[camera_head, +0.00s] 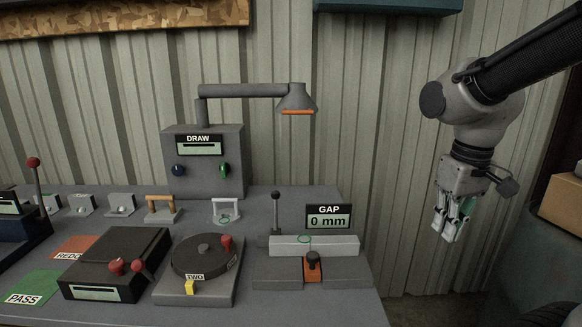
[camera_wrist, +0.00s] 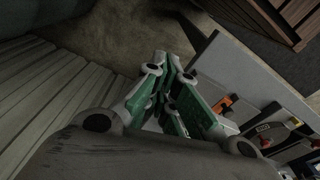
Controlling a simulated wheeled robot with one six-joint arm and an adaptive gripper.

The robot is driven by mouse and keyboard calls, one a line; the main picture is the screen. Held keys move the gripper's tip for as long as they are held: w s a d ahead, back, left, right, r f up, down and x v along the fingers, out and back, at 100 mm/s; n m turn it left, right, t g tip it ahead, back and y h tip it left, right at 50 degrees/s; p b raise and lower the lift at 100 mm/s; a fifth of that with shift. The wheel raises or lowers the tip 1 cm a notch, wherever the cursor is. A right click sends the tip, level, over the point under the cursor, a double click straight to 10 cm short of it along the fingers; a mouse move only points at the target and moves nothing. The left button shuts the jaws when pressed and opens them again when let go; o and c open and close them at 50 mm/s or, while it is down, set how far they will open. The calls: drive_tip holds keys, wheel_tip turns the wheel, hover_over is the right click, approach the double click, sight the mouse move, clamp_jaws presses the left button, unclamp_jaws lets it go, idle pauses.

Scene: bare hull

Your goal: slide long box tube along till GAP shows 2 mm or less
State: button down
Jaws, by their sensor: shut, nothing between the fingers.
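The long box tube (camera_head: 335,245) is a pale grey square bar lying along the top of a grey fixture (camera_head: 265,275) at the right end of the bench. A green ring mark shows on the tube's face. The GAP display (camera_head: 329,217) behind it reads 0 mm. An orange clamp with a dark knob (camera_head: 313,266) sits at the fixture's front. My gripper (camera_head: 448,232) is shut and empty, hanging in the air right of the bench, well apart from the tube. In the wrist view its green-sided fingers (camera_wrist: 172,85) are close together, with nothing between them.
A dark upright lever (camera_head: 276,210) stands at the fixture's back left. A turntable marked TWO (camera_head: 205,256) and a black box with red knobs (camera_head: 115,265) lie further left. The DRAW unit (camera_head: 203,165) carries an overhanging lamp (camera_head: 296,98). A cardboard box (camera_head: 562,203) stands far right.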

drive_tip(key=s+d+r+m+t, duration=0.2)
drive_tip(key=s+d+r+t, duration=0.1)
drive_tip(key=s+d+r, duration=0.2)
drive_tip(key=shift+s+d+m, duration=0.3)
drive_tip(key=shift+s+d, duration=0.15)
drive_tip(key=shift+s, duration=0.35)
